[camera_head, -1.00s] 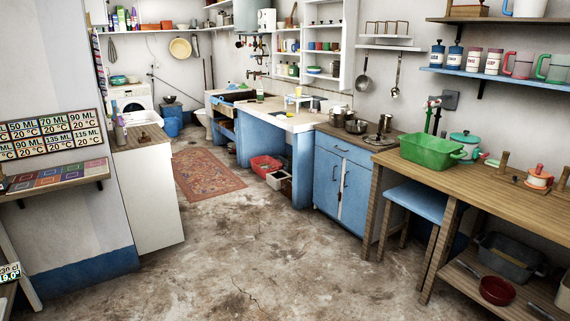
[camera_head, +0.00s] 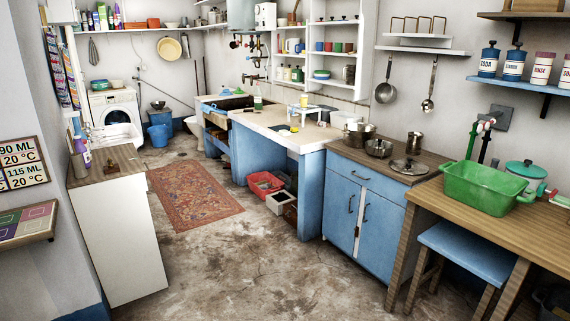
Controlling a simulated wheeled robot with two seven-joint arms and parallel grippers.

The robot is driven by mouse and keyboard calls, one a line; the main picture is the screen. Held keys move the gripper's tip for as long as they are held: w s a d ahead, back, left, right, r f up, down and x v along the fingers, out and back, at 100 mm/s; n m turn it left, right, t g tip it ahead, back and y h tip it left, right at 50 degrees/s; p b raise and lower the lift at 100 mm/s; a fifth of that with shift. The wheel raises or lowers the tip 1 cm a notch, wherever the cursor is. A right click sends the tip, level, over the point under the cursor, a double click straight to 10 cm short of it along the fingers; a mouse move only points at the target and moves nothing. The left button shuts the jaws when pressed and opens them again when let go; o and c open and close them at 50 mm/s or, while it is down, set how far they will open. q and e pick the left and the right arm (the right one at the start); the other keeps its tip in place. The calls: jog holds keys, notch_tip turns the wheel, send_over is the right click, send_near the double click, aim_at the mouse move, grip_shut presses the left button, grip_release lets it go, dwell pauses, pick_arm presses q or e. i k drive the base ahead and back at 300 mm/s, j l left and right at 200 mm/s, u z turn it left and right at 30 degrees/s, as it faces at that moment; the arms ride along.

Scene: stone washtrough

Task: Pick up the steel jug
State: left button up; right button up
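A small upright steel vessel, which looks like the steel jug (camera_head: 414,143), stands on the brown top of the blue cabinet, towards its back right. It is small in the view, and I cannot make out a handle or spout. A steel pot (camera_head: 360,131) and a lower steel pan (camera_head: 378,148) stand to its left. A round steel lid (camera_head: 409,166) lies in front of it. Neither of my grippers is in view.
The blue cabinet (camera_head: 352,215) stands between the pale stone trough counter (camera_head: 283,121) and a wooden table holding a green tub (camera_head: 484,187). A blue stool (camera_head: 472,251) stands by the table. The floor ahead is clear, with a rug (camera_head: 194,195); a white-sided counter (camera_head: 118,230) stands left.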

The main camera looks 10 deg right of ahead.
aim_at(414, 145)
jog(key=i, duration=1.05)
jog(key=i+j+z, duration=0.1)
jog(key=i, duration=0.95)
jog(key=i+j, duration=0.1)
jog(key=i, duration=0.95)
jog(key=i+j+z, duration=0.1)
jog(key=i+z, duration=0.25)
jog(key=i, duration=0.2)
jog(key=i+j+z, duration=0.35)
jog(key=i, duration=0.15)
